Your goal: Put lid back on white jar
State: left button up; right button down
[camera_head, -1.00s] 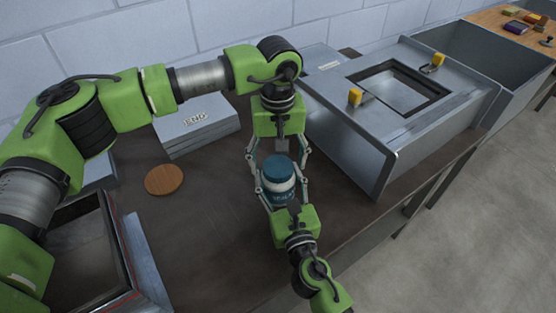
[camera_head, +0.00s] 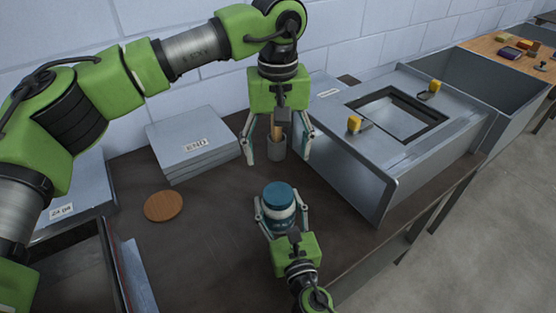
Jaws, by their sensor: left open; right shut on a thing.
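The jar (camera_head: 279,222) stands upright on the dark worktop at the centre, with a white neck band and a blue-and-white label. A blue lid (camera_head: 278,194) sits on top of it and looks level; its thread is hidden. My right gripper (camera_head: 281,203) comes from the front and is shut on the jar, one finger on each side. My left gripper (camera_head: 279,158) is open and empty, pointing down, above and behind the jar and apart from the lid.
A grey cup (camera_head: 277,149) with a wooden-handled item stands behind my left gripper's fingers. A round wooden disc (camera_head: 163,206) lies at left. Stacked grey boxes (camera_head: 193,143) stand behind it. A metal box with a framed opening (camera_head: 400,108) bounds the right.

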jog(key=c, duration=0.7)
grip_release()
jog(key=v, duration=1.2)
